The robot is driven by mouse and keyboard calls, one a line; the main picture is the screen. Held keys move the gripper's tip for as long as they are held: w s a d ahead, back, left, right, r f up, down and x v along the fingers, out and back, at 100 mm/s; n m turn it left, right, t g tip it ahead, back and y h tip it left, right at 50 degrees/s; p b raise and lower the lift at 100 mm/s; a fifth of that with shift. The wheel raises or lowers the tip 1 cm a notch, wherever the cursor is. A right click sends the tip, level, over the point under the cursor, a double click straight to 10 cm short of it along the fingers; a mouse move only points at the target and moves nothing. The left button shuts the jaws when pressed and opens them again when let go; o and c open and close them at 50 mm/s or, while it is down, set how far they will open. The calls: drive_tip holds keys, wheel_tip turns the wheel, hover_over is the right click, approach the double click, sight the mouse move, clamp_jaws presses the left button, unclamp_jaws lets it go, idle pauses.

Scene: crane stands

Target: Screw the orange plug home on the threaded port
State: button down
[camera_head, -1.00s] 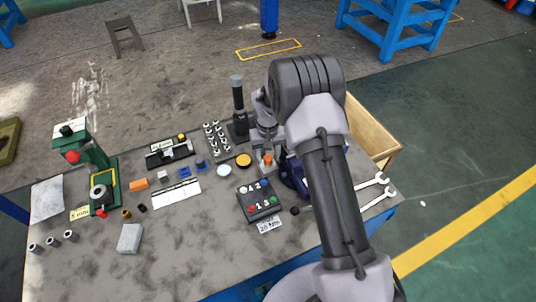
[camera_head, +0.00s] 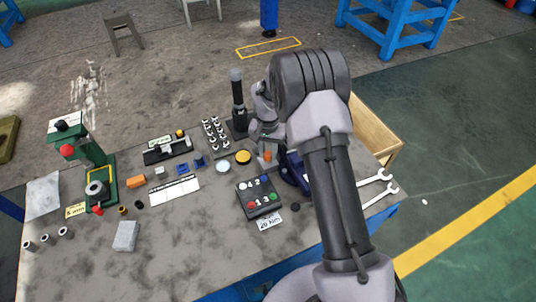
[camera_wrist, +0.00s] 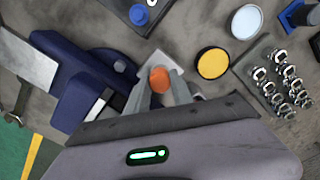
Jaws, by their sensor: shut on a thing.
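The orange plug (camera_wrist: 160,79) sits between the fingertips of my gripper (camera_wrist: 160,86) in the wrist view, and the jaws are closed on its sides. In the head view the plug (camera_head: 268,156) shows as a small orange spot below my wrist, at a grey block (camera_head: 264,166). A grey plate-like top (camera_wrist: 152,60) shows just behind the plug in the wrist view. The threaded port itself is hidden under the plug and fingers, so I cannot tell how deep the plug sits.
A dark blue vise-like device (camera_wrist: 88,88) stands close to my gripper. A yellow disc (camera_head: 243,157), a tray of metal fittings (camera_head: 215,136) and a numbered button box (camera_head: 260,197) are nearby. Two wrenches (camera_head: 378,187) lie at the right.

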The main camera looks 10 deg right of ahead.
drive_tip(key=m+b, duration=0.1)
drive_tip(key=m, duration=0.1)
drive_tip(key=m+b, duration=0.1)
drive_tip(key=shift+f+m, duration=0.2)
drive_tip(key=shift+m, duration=0.2)
drive_tip(key=shift+r+m, duration=0.2)
drive_tip(key=shift+m, duration=0.5)
drive_tip(key=m+b, duration=0.2)
drive_tip(key=shift+f+m, duration=0.25)
drive_tip(key=shift+m, duration=0.05)
drive_tip(key=shift+m+b, duration=0.35)
drive_tip(key=shift+m, duration=0.45)
drive_tip(key=shift+r+m, duration=0.25)
drive_tip(key=shift+m, duration=0.25)
